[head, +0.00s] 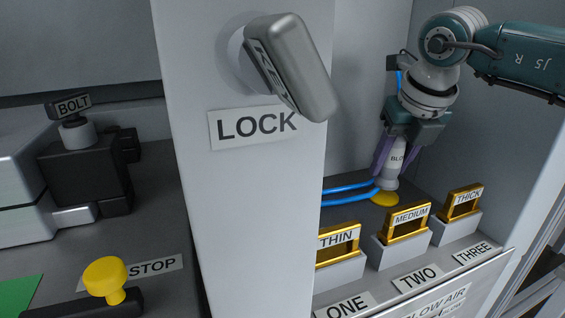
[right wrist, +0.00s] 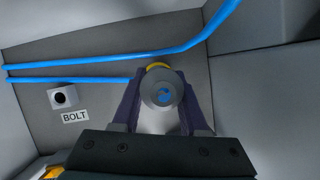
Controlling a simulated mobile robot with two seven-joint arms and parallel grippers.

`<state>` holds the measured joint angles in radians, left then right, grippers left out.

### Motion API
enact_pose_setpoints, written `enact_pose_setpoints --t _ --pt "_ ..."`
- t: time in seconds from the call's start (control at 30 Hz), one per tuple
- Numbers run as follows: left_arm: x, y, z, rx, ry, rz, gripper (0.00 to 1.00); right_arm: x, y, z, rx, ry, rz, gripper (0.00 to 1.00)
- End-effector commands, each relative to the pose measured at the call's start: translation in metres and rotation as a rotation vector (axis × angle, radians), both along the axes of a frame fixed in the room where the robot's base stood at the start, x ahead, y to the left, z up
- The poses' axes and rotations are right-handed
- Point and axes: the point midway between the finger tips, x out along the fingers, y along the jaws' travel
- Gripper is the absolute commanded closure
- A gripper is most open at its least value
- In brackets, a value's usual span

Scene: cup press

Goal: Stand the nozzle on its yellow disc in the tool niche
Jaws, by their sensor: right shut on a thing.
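The nozzle (head: 391,175) is pale grey with a label that partly reads "BLO". It stands roughly upright in the niche at the right of the head view. The yellow disc (head: 384,198) lies on the niche floor under the nozzle's lower end; I cannot tell whether they touch. My right gripper (head: 394,160) points down and is shut on the nozzle. In the right wrist view the nozzle (right wrist: 161,90) is between the two purple fingers, with a yellow edge of the disc (right wrist: 158,65) behind it. My left gripper is not in view.
Gold frames marked THIN (head: 338,241), MEDIUM (head: 408,219) and THICK (head: 463,201) stand on blocks in front of the nozzle. A blue hose (head: 348,190) runs along the niche at left. A pillar with the LOCK handle (head: 292,68) bounds the niche on the left.

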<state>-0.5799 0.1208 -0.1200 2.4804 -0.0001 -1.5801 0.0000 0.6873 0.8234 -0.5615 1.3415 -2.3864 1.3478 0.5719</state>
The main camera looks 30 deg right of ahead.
Motion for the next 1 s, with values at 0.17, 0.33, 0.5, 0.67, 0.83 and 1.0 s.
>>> enact_pose_setpoints --t 0.17,0.33,0.5,0.67,0.83,1.0 --pt "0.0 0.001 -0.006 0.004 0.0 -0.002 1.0 0.0 0.0 -0.026 0.001 0.002 0.0 1.0" --pt "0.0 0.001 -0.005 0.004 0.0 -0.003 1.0 0.0 0.0 -0.027 0.0 0.0 0.001 1.0" --pt "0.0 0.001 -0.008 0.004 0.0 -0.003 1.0 0.0 0.0 -0.029 0.0 0.0 0.001 1.0" --pt "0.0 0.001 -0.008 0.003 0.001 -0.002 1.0 0.0 0.0 -0.029 0.0 0.001 0.001 0.46" --pt "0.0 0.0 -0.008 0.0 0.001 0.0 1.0 0.0 0.0 -0.029 0.0 0.001 0.001 0.27" --pt "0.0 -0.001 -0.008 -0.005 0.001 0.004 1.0 0.0 0.0 -0.029 0.0 0.001 0.001 0.27"
